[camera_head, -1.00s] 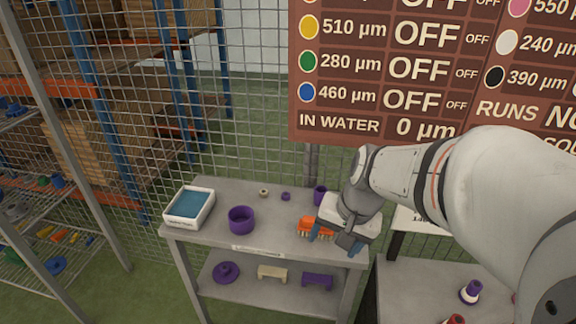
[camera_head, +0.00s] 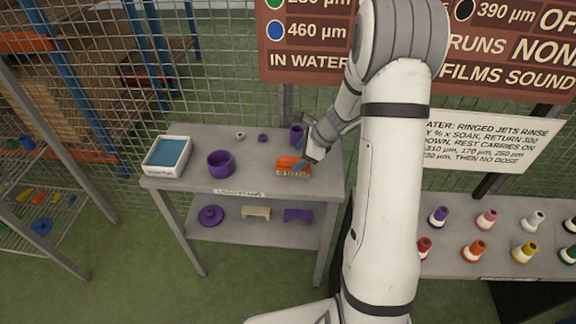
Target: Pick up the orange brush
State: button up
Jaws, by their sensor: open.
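The orange brush (camera_head: 291,163) lies on the grey top of the small two-level table (camera_head: 255,192), near its right end, with pale bristles along its front side. The fingers are open. Part of the brush's right end is hidden by the fingers, and I cannot tell whether they touch it.
A white tray with blue inside (camera_head: 167,155) and a purple bowl (camera_head: 220,164) stand left of the brush. A purple cup (camera_head: 296,135) stands just behind it. Several coloured cones stand on the right table (camera_head: 440,262). Wire mesh (camera_head: 230,60) rises behind.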

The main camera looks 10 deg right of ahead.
aim_at(294, 159)
jog(key=x, duration=0.5)
jog(key=shift+w+a, duration=0.1)
jog(key=shift+a, duration=0.05)
jog(key=shift+c, duration=0.2)
jog(key=c, duration=1.1)
